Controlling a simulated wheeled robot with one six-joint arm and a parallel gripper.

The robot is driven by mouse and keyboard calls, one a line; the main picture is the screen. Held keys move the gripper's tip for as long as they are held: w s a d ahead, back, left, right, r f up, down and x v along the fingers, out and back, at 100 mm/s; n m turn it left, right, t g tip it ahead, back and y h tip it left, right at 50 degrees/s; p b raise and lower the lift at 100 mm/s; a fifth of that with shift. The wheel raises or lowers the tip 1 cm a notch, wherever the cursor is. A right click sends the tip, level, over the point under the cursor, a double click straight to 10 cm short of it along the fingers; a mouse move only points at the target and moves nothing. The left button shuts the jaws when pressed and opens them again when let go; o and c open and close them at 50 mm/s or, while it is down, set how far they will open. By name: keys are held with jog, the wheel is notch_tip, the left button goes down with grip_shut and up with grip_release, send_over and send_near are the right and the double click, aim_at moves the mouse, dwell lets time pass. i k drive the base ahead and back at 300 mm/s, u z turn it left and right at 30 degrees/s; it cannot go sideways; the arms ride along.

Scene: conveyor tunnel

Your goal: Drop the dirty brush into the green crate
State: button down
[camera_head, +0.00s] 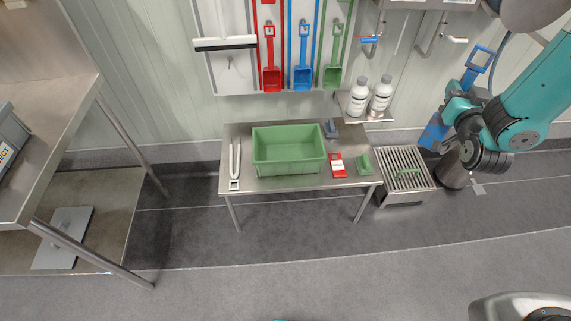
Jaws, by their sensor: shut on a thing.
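The green crate (289,170) stands on the steel table, open at the top; no content shows in it. My gripper (452,117) is at the right, well right of the crate and beyond the table's right end. It is shut on a blue long-handled tool with a D-shaped grip (482,58) and a flat blue end, held tilted; my wrist hides its middle. I cannot tell for sure which thing is the dirty brush. A small green item (408,172) lies on the grate, and another green item (364,163) lies on the table.
White bottles (358,97) stand on a shelf behind. A steel rack (50,110) stands left.

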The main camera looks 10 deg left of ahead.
aim_at(301, 169)
jog(key=u, duration=0.85)
jog(key=i, duration=0.95)
jog(key=u, duration=0.1)
